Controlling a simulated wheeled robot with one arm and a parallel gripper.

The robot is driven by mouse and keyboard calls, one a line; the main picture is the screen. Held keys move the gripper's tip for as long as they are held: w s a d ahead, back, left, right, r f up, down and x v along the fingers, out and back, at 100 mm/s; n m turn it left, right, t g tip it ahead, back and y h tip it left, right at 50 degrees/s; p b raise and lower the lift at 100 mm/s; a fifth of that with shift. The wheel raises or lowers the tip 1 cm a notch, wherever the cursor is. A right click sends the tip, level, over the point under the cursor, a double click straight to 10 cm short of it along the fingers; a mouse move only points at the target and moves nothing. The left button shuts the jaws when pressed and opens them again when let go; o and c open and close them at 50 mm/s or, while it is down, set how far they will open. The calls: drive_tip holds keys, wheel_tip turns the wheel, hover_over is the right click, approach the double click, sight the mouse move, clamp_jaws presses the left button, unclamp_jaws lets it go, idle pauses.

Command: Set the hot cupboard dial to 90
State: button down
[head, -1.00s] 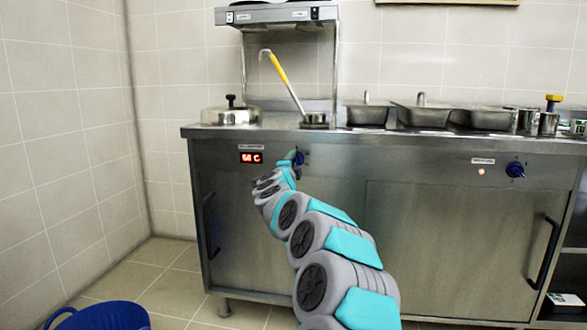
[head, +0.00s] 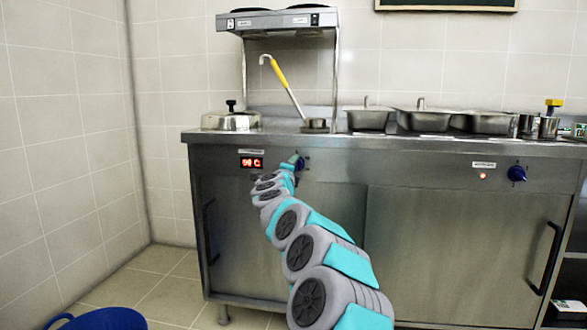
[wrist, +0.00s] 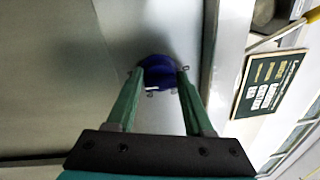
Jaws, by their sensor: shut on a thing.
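The blue hot cupboard dial (wrist: 158,72) sits on the steel front panel in the wrist view. In the head view a sliver of the dial (head: 301,163) shows beside my gripper (head: 295,161). My gripper (wrist: 160,78) is shut on the dial, with one green finger on each side of it. The red display (head: 251,163) left of the dial reads what looks like 90 C; the first digit is slightly blurred. The hot cupboard (head: 280,240) stands against the wall. The dial's own markings are too small to read.
A second blue dial (head: 517,173) with a red lamp is on the right of the same front. The counter holds a lidded pot (head: 230,121), a yellow-handled ladle (head: 279,75) and steel pans (head: 424,120). A blue tub (head: 105,320) is on the floor at lower left.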

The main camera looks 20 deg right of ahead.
drive_tip(key=shift+d+f, duration=0.1)
drive_tip(key=shift+f, duration=0.1)
drive_tip(key=shift+c, duration=1.6)
unclamp_jaws()
drive_tip(key=shift+r, duration=0.1)
drive_tip(key=v, duration=0.7)
drive_tip(key=shift+s+a, duration=0.25)
drive_tip(key=shift+a, duration=0.05)
